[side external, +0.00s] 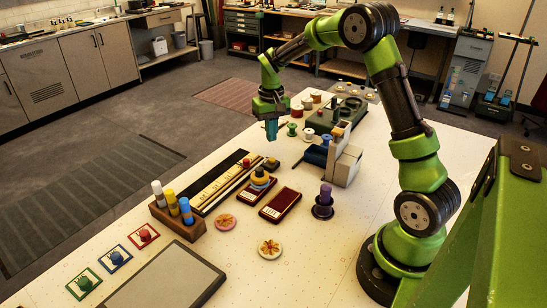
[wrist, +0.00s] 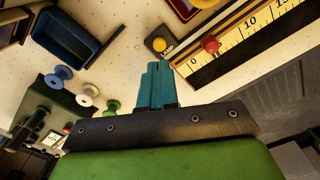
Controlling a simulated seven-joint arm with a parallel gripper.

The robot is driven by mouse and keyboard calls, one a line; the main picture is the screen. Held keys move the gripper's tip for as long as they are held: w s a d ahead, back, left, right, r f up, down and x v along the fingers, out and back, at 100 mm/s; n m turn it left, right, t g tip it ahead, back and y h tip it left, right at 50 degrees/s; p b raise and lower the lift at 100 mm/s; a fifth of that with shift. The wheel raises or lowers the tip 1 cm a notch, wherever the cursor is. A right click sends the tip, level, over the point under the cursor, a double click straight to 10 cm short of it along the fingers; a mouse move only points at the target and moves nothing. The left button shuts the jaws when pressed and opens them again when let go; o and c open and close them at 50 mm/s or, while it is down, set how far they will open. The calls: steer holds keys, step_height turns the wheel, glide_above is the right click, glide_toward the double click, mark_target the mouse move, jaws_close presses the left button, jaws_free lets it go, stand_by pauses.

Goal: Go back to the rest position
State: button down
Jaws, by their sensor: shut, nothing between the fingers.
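My gripper (side external: 271,129) has teal fingers and hangs above the far part of the white table (side external: 330,250), pointing down. The fingers are together with nothing between them. In the wrist view the shut fingers (wrist: 156,85) show at the middle, over bare table between a yellow-topped lamp button (wrist: 159,45) and a green spool (wrist: 112,107). My gripper touches nothing that I can see.
A ruler board (side external: 215,187) lies left of my gripper. Spools (side external: 308,134) and a grey machine (side external: 345,165) stand to its right. Nearer are a peg block (side external: 176,215), dark red trays (side external: 280,205), a purple peg (side external: 324,200) and a grey panel (side external: 168,280).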

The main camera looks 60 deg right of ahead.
steer(key=s+a+r+n+t+y, duration=0.1)
steer(key=s+a+r+t, duration=0.2)
steer(key=s+a+r, duration=0.4)
steer(key=s+a+r+n+t+y, duration=0.1)
steer(key=s+a+r+t, duration=0.3)
steer(key=s+a+r, duration=0.3)
steer(key=shift+s+a+r, duration=0.2)
steer(key=shift+s+a, duration=2.45)
steer(key=shift+s, duration=0.25)
